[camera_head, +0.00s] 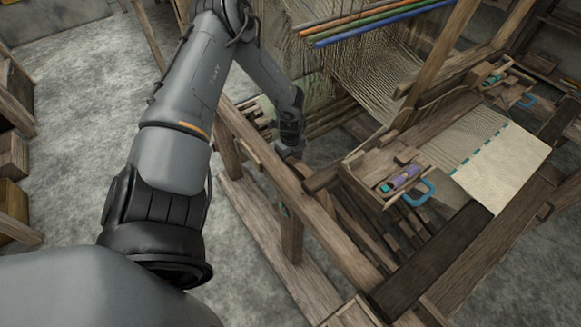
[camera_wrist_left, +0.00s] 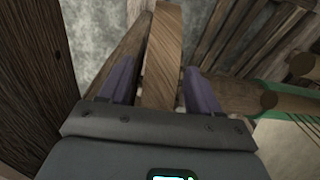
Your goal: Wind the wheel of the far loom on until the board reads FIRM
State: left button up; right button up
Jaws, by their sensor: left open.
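My left gripper (camera_head: 290,152) is low beside the left side of the wooden loom (camera_head: 335,245) in the head view. In the left wrist view the gripper (camera_wrist_left: 160,82) is open, with two purple fingers apart. A light brown wooden bar (camera_wrist_left: 163,50) stands between the fingers, with a gap on each side near the tips. I cannot tell whether this bar is part of the wheel. The whole wheel and the board with its reading cannot be made out in either view. My right gripper is not in view.
Woven cream cloth (camera_head: 507,165) lies on the loom. A dark wooden post (camera_wrist_left: 35,70) is close on the left in the wrist view. Grey floor (camera_head: 75,95) is open on the left.

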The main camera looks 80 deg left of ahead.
pick_arm(q)
jog(key=shift+f+b, duration=0.45)
jog(key=shift+f, duration=1.1)
grip_shut()
